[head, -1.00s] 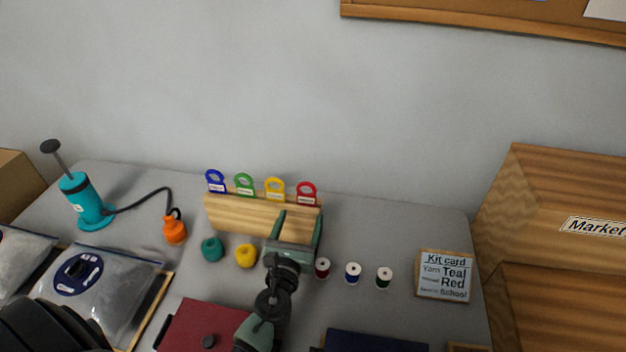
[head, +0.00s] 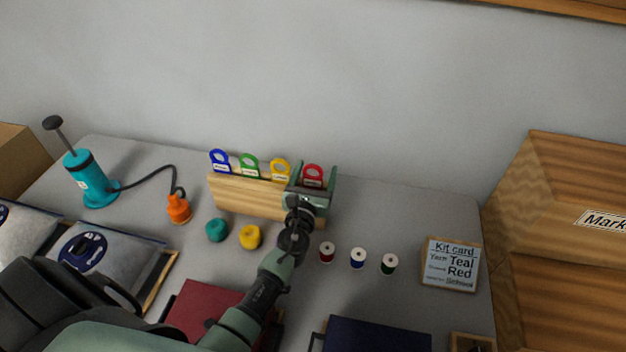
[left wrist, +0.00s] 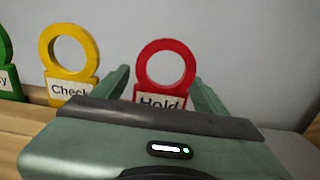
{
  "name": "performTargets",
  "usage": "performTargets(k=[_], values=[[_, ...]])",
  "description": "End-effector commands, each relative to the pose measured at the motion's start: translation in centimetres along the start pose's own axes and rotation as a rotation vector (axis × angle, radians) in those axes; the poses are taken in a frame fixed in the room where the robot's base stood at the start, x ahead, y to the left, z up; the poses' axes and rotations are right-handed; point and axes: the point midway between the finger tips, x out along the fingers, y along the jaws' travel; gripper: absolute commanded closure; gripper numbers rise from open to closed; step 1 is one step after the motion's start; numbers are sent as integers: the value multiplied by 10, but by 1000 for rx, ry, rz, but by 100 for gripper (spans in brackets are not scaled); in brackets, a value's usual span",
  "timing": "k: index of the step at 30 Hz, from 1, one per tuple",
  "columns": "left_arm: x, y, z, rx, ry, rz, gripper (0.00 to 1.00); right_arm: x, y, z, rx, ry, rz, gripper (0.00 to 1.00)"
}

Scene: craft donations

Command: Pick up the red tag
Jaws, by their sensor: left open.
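The red tag (head: 313,174) stands upright at the right end of the wooden tag rack (head: 245,196). It has a ring-shaped top and a white label, which reads "Hold" in the left wrist view (left wrist: 167,66). My left gripper (head: 313,178) is open, with one finger on each side of the red tag. In the left wrist view my left gripper (left wrist: 163,88) has its fingers apart, and the tag shows between them. Its lower part is hidden behind the gripper body. I cannot tell whether either finger touches it. My right gripper is not in view.
Yellow (head: 280,169), green (head: 249,165) and blue (head: 220,160) tags stand in the same rack to the left. Teal (head: 217,230) and yellow (head: 250,237) yarn balls lie in front. Thread spools (head: 358,258) and a kit card (head: 450,264) are at right.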

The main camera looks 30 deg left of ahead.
Motion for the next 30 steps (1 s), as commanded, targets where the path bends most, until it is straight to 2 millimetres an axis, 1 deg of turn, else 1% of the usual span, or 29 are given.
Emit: performTargets(k=[5, 6, 8, 9, 11, 12, 13, 19, 23, 26, 30], values=[[0, 0, 0, 0, 1, 0, 27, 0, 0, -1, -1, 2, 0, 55], [0, 0, 0, 0, 1, 0, 33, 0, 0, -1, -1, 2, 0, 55], [0, 0, 0, 0, 1, 0, 50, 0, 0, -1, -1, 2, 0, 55], [0, 0, 0, 0, 1, 0, 61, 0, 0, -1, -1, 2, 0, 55], [0, 0, 0, 0, 0, 0, 77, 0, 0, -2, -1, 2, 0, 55], [0, 0, 0, 0, 1, 0, 88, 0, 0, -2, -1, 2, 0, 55], [0, 0, 0, 0, 1, 0, 91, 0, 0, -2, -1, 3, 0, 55], [0, 0, 0, 0, 1, 0, 91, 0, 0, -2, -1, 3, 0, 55], [0, 0, 4, -1, 0, 1, 91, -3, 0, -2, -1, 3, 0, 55], [0, 1, 12, -2, 0, 1, 91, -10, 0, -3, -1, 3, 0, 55], [0, 0, 33, -4, 0, 1, 91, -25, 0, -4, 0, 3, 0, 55]])
